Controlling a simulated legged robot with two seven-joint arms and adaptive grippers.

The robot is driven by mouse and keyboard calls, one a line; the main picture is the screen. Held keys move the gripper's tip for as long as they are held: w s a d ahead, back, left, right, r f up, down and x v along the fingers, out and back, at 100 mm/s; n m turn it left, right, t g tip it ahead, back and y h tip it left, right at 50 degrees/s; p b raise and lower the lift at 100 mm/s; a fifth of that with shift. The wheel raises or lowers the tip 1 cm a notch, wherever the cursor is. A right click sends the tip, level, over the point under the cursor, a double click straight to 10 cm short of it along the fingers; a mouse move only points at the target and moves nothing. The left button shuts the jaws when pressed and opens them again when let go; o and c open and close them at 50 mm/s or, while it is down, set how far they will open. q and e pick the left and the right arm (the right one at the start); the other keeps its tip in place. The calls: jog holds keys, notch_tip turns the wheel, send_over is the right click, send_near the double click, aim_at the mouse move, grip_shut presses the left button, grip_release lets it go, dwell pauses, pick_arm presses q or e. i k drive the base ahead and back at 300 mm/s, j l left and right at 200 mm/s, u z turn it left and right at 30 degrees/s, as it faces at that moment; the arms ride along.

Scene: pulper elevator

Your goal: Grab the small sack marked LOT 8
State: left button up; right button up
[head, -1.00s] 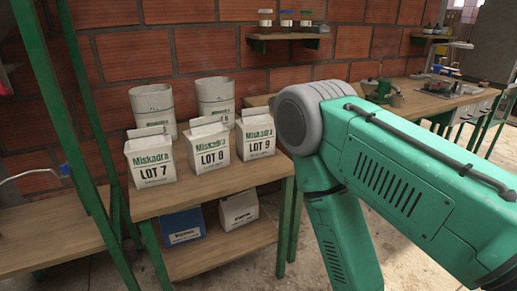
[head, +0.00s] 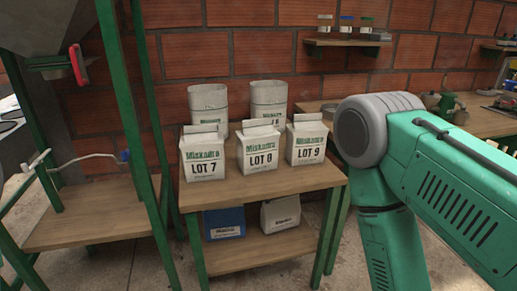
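The small sack marked LOT 8 (head: 259,151) stands upright on the top of a small wooden table (head: 262,189). It is white with green and black print and a folded top. The LOT 7 sack (head: 203,158) stands to its left and the LOT 9 sack (head: 307,145) to its right. Two taller whitish containers, one at the left (head: 208,102) and one at the right (head: 269,97), stand behind the sacks. A green and grey arm of mine fills the right side. Neither gripper shows in the head view.
The table's lower shelf (head: 215,256) holds a blue package (head: 224,223) and a white bag (head: 281,213). A green metal frame with a hopper (head: 45,30) stands at the left. A brick wall is behind. A wall shelf (head: 347,42) holds jars; a workbench (head: 488,123) runs at the right.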

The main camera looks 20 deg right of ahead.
aim_at(257, 141)
jog(key=i+l, duration=0.15)
jog(key=l, duration=0.2)
jog(key=i+l, duration=0.2)
jog(key=l, duration=0.2)
jog(key=i+l, duration=0.15)
jog(key=l, duration=0.2)
jog(key=i+l+u, duration=0.1)
jog(key=l, duration=0.25)
jog(key=i+l, duration=0.25)
jog(key=l, duration=0.15)
jog(key=i+l, duration=0.15)
jog(key=l, duration=0.2)
